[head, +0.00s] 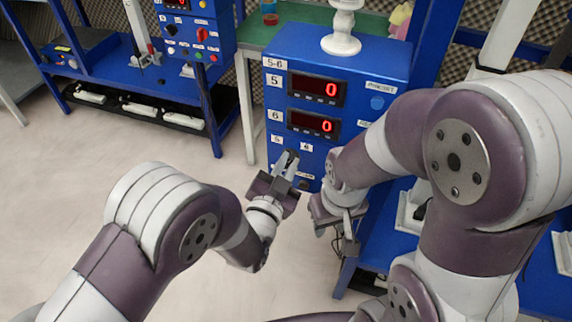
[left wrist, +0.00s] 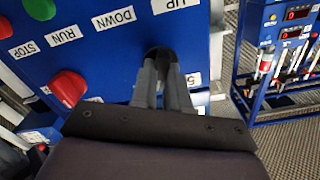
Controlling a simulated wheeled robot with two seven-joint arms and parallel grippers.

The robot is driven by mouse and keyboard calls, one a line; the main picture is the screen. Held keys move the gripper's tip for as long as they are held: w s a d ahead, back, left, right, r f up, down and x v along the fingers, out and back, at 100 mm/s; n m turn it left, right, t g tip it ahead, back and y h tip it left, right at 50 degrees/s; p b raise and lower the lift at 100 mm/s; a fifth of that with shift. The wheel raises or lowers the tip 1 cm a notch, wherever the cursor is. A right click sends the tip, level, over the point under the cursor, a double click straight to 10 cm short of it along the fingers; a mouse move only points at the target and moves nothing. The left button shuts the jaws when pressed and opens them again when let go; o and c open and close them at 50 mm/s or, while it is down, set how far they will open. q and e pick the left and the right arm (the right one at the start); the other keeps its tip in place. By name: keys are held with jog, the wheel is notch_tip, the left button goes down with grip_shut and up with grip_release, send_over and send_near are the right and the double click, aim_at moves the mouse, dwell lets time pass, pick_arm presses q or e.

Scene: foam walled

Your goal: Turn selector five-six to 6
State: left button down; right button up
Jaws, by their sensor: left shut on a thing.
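The blue control box (head: 340,70) carries a 5-6 label, with red displays for 5 and 6 both showing 0. Small 5 and 6 labels sit below the displays. My left gripper (head: 288,163) is at the box's front, just under these labels. In the left wrist view, the left gripper (left wrist: 166,75) is shut on a black selector knob (left wrist: 160,52) beside an upside-down 5 label (left wrist: 193,80). The fingers hide most of the knob, so its pointing direction cannot be told. My right gripper (head: 343,222) hangs to the right, apart from the knob; its finger gap is unclear.
In the left wrist view, a red knob (left wrist: 66,88), a green button (left wrist: 4,28) and UP, DOWN, RUN and STOP labels share the panel. A white post (head: 341,30) stands on top of the box. Another blue station (head: 195,30) is at the back left. Open floor lies left.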

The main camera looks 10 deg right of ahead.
pick_arm(q)
jog(key=shift+m, duration=0.7)
jog(key=c, duration=1.1)
grip_release()
